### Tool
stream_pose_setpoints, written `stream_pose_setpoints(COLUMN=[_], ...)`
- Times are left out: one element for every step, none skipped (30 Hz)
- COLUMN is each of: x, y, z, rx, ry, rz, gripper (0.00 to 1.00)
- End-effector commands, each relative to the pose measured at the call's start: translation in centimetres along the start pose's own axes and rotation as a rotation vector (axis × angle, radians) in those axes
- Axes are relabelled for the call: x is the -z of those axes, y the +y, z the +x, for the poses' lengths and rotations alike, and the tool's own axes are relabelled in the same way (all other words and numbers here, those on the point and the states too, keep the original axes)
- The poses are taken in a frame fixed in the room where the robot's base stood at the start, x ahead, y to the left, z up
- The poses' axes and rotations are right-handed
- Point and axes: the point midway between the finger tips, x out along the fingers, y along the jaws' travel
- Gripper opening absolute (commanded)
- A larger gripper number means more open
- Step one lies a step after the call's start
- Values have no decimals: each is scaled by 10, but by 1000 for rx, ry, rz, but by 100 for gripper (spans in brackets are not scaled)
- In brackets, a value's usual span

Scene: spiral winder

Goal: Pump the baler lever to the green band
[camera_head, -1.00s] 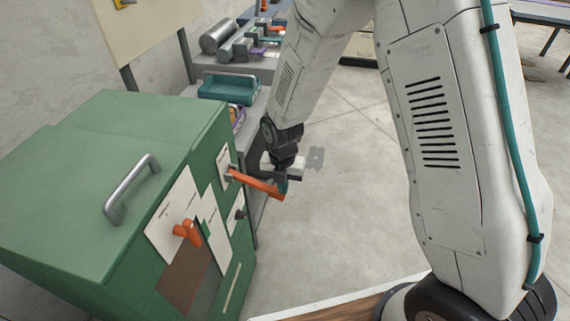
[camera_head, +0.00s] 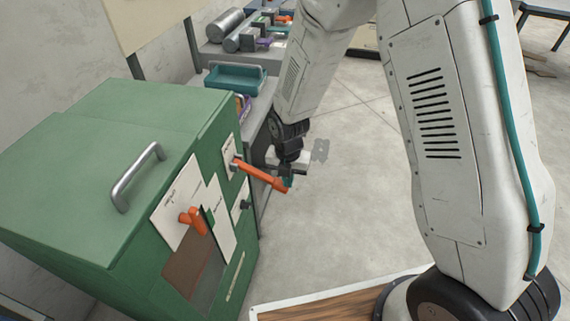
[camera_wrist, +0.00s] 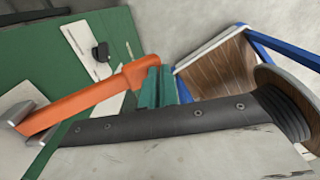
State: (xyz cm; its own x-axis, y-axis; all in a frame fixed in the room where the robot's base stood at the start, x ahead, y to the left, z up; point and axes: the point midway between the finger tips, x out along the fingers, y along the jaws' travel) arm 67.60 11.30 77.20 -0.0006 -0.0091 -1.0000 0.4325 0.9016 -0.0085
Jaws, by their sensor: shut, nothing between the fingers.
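The green baler (camera_head: 110,170) stands at the left in the head view. Its orange lever (camera_head: 262,176) sticks out from a white plate on the front panel and slopes slightly down to the right. My gripper (camera_head: 288,181) is shut with nothing held, at the lever's outer end. In the wrist view, the teal fingertips (camera_wrist: 157,88) are together right beside the end of the orange lever (camera_wrist: 85,100); I cannot tell whether they touch it. No green band can be made out clearly on the panel's plates.
An orange T-shaped knob (camera_head: 193,220) and a small dark knob (camera_head: 246,204) are on the same panel. A grey handle (camera_head: 137,177) is on the lid. A teal tray (camera_head: 235,78) stands on the bench behind. The floor to the right of my gripper is clear.

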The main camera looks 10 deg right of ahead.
Motion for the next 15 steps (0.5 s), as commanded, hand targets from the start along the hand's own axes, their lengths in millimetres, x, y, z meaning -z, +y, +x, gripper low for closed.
stream_pose_setpoints(x=[2, 2, 2, 2, 2, 3, 2, 2, 2, 2, 2, 2, 2, 2, 2], y=[-4, -5, -7, -8, -10, -12, -15, -18, -22, -25, -28, -32, -34, -36, -40], z=[-3, -7, -14, -20, -26, -35, -42, -48, -57, -63, -69, -77, -83, -88, -95], rx=[5, 3, 1, 0, -1, -4, -4, -4, -5, -4, -5, -5, -5, -5, -5], ry=[5, 3, 0, -1, -2, -5, -5, -5, -6, -5, -6, -6, -6, -7, -6], rz=[0, -1, -2, -4, -5, -6, -6, -6, -7, -7, -6, -7, -8, -9, -9], gripper=[0, 0, 0, 0, 0, 0, 0, 0, 0, 0, 0, 0, 0, 0, 0])
